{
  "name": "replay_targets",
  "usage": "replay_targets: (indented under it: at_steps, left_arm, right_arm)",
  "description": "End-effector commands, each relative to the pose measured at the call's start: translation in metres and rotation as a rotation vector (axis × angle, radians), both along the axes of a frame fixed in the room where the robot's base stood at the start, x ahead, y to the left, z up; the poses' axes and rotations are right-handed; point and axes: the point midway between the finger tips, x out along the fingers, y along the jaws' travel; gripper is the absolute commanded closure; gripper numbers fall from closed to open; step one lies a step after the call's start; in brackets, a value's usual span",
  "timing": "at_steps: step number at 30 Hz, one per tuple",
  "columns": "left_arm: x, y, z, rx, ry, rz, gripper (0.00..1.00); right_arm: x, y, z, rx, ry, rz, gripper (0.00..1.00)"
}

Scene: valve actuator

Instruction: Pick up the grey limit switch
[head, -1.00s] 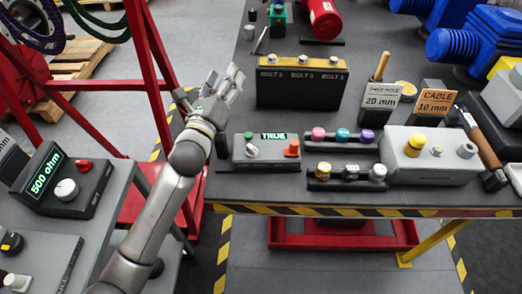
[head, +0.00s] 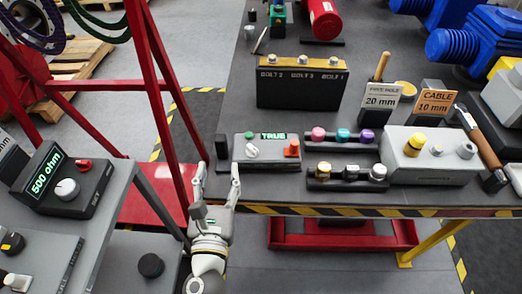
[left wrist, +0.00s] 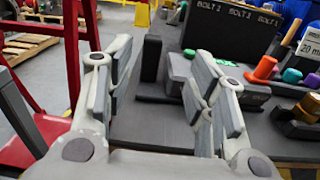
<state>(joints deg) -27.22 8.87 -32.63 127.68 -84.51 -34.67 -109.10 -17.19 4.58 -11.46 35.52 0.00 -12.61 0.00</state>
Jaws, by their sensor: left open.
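My left gripper (head: 219,172) is open and empty at the table's left front corner, its two fingers apart and pointing toward the far side. In the left wrist view the open fingers (left wrist: 160,82) frame dark tabletop and a small upright dark block (left wrist: 150,58). That block (head: 221,147) stands just left of the tester box with the lit TRUE display (head: 272,136). No part is labelled as the limit switch. Small capped parts sit in two dark holders, the rear one (head: 340,145) and the front one (head: 345,184); I cannot tell whether one is the grey limit switch. My right gripper is not in view.
A grey box with a yellow knob (head: 430,160) stands right of the holders. The dark bolt block (head: 300,88) stands behind the tester. A red frame (head: 150,80) rises left of the table. A 500 ohm box (head: 60,180) sits on the left bench.

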Motion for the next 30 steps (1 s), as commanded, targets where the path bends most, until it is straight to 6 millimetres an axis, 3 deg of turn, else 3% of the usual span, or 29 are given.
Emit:
replay_targets:
  at_steps: [5, 16, 25, 30]
  left_arm:
    - [-0.001, 0.008, -0.006, -0.045, 0.011, 0.021, 0.50]
    - [0.050, 0.011, -0.006, -0.047, 0.010, 0.023, 0.50]
    - [0.069, 0.012, -0.005, -0.048, 0.012, 0.022, 0.50]
    - [0.091, 0.012, -0.002, -0.048, 0.010, 0.023, 0.50]
  right_arm:
    - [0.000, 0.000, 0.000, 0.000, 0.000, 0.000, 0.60]
    - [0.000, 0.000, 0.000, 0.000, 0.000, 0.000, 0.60]
    - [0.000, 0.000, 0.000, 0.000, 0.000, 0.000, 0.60]
    - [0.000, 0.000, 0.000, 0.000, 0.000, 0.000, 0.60]
